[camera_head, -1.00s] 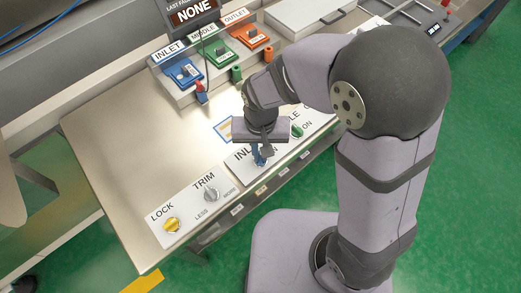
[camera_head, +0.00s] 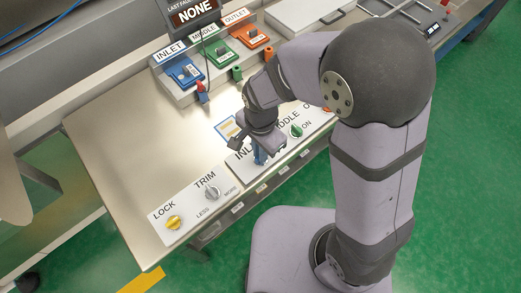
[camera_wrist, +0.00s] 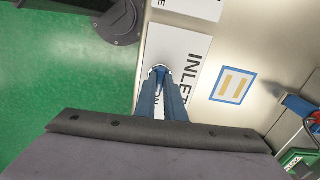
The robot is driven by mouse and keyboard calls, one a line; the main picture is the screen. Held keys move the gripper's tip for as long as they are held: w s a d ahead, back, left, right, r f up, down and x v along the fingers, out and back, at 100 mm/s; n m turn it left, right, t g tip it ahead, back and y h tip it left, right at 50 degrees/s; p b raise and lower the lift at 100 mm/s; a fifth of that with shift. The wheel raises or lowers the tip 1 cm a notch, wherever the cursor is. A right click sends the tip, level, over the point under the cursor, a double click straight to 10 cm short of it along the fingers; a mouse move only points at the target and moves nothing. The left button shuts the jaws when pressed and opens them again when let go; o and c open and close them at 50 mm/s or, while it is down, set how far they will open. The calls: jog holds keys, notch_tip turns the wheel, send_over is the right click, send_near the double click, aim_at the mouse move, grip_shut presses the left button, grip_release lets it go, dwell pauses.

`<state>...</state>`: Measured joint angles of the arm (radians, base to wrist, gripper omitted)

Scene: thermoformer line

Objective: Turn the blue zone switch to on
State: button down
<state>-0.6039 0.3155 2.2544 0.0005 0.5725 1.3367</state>
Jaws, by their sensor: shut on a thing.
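The blue zone switch (camera_wrist: 160,69) sits on the white INLET plate (camera_wrist: 187,47) at the front of the bench. Only a small part of it and its pale round base show at my fingertips in the wrist view. My gripper (camera_wrist: 161,80) is shut on the switch, its two long blue fingers reaching down to it. In the head view my gripper (camera_head: 260,158) stands over the INLET plate, and its body hides most of the switch. The ON lettering beside the fingers is partly covered, so I cannot tell the switch's exact angle.
The green MIDDLE switch (camera_head: 296,131) is close by on the right. The TRIM knob (camera_head: 212,193) and yellow LOCK knob (camera_head: 174,223) are left. Blue (camera_head: 184,74), green and orange units stand behind. The bench top (camera_head: 130,150) at left is clear.

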jog(key=shift+w+r+m, duration=0.1)
jog(key=shift+m, duration=0.3)
jog(key=c, duration=1.8)
grip_release()
jog(key=shift+c, duration=0.2)
jog(key=shift+r, duration=0.1)
jog(key=shift+r+b, duration=0.85)
jog(key=shift+r, duration=2.7)
